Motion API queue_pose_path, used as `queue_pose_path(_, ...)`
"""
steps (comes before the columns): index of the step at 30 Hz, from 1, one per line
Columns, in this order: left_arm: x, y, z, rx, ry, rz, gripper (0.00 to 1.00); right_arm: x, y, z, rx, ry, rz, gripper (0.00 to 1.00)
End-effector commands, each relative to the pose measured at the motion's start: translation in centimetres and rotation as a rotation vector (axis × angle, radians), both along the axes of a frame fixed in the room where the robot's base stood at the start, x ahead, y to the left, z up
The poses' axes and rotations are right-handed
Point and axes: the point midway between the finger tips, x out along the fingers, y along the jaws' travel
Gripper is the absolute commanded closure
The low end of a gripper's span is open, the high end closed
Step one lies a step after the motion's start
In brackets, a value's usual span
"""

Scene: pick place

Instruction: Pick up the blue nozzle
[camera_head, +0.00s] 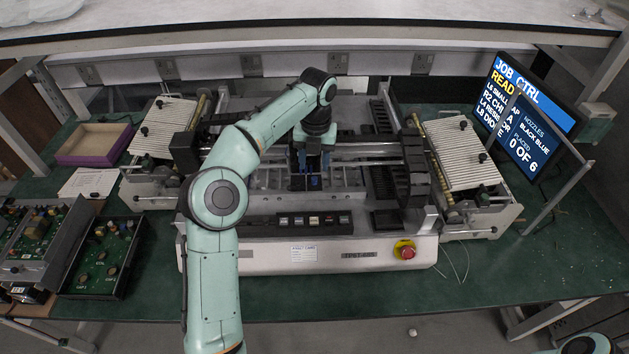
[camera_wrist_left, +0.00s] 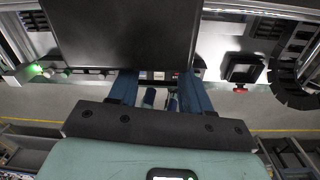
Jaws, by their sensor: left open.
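My left gripper (camera_head: 313,168) reaches down over the middle of the placement machine and is open. In the left wrist view its two blue-grey fingers (camera_wrist_left: 160,82) stand apart, with their far ends partly hidden by a dark block. A small blue piece, seemingly the blue nozzle (camera_head: 313,183), shows just below the fingers. In the left wrist view two small bluish cylinders show between the fingers, one on the left (camera_wrist_left: 149,97) and one on the right (camera_wrist_left: 172,103). I cannot tell which is the nozzle, or whether a finger touches either. My right gripper is not in view.
The machine (camera_head: 265,258) has a rail and dark carriage close around the gripper. Slatted feeders (camera_head: 465,155) flank it. A red stop button (camera_head: 405,250) is at the front.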

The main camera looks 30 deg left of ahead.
Motion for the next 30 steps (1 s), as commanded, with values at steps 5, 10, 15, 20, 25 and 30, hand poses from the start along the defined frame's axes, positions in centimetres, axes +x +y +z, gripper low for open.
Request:
queue_pose_path(5,-0.1,-0.1,-1.6,0.001,0.004,-0.001,0.52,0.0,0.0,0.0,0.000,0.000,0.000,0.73)
queue_pose_path(10,-0.2,-0.2,-4.2,0.001,0.004,0.000,0.52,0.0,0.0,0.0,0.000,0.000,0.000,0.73)
queue_pose_path(15,-0.2,-0.2,-5.4,0.000,0.000,0.001,0.52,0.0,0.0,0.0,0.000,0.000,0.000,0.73)
queue_pose_path(20,-0.1,-0.2,-5.4,0.000,-0.001,0.001,0.52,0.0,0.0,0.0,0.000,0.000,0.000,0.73)
queue_pose_path(25,-0.1,-0.2,-5.4,0.000,-0.001,0.001,0.94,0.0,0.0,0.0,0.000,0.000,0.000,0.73)
queue_pose_path(30,-0.1,-0.2,-5.4,0.000,-0.001,0.001,1.00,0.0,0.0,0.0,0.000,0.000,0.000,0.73)
